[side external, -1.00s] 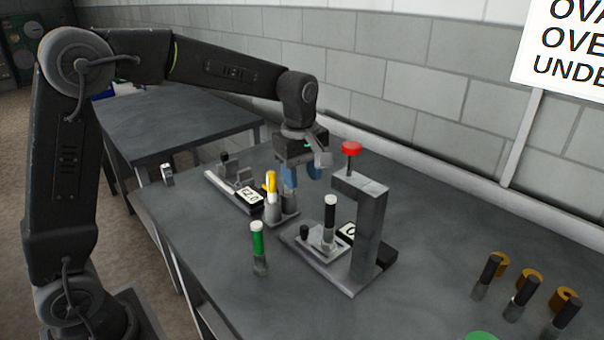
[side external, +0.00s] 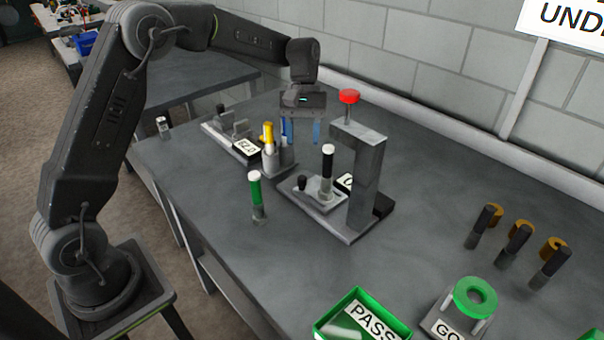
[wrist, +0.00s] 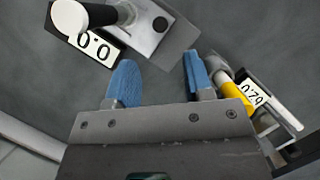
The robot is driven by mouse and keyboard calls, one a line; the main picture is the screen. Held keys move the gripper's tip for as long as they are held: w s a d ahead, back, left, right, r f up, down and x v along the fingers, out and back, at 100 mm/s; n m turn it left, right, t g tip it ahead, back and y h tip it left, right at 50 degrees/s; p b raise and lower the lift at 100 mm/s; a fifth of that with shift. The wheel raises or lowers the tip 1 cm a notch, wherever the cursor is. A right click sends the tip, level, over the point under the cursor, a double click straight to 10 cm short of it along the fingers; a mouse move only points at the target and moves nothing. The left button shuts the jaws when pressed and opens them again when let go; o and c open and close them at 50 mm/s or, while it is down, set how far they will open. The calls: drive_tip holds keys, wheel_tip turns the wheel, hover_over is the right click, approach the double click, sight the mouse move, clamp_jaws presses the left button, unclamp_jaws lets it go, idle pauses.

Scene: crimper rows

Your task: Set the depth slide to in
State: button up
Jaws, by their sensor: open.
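A grey press (side external: 366,180) with a red knob (side external: 349,96) on top stands on the bench. At its base is a light plate (side external: 313,197) with a small black knob (side external: 302,184); this may be the depth slide, but I cannot be sure. A black cylinder with a white top (side external: 327,162) stands upright on the plate. My gripper (side external: 301,132) is open and empty, with blue fingers pointing down behind the press, above the bench. In the wrist view the plate (wrist: 143,43) and its knob (wrist: 160,24) lie beyond the fingertips.
A yellow-topped cylinder (side external: 268,134) in a holder stands close left of my gripper, beside a numbered display (side external: 246,147) and a long fixture. A green cylinder (side external: 256,192) stands in front. Dark pegs, a green PASS tray (side external: 352,309) and a green ring (side external: 475,298) are to the right.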

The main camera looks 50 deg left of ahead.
sight(302, 177)
drive_tip(key=x, duration=0.9)
drive_tip(key=shift+s+d+f, duration=0.1)
drive_tip(key=shift+c, duration=0.2)
clamp_jaws()
